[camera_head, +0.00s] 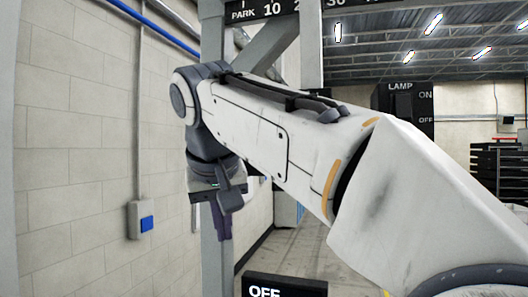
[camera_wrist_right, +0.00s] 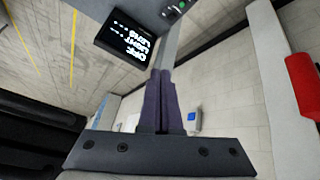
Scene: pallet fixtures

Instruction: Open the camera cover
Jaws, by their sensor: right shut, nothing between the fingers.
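I cannot make out a camera cover in either view. My right gripper (camera_head: 223,228) hangs at the end of my right arm in the head view, fingers pointing down, in front of a grey post. In the right wrist view, the fingers of the same gripper (camera_wrist_right: 161,76) are dark purple and close together, with nothing held between them. A black panel with upturned white lettering (camera_wrist_right: 127,40) lies beyond and left of the fingertips, apart from them. My left gripper is in neither view.
A grey upright post (camera_head: 218,262) stands behind my right gripper. A wall box with a blue front (camera_head: 146,220) is at left. A LAMP ON/OFF panel (camera_head: 403,102) is at right, a PARK scale (camera_head: 262,10) at top, and an OFF panel (camera_head: 284,288) at the bottom.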

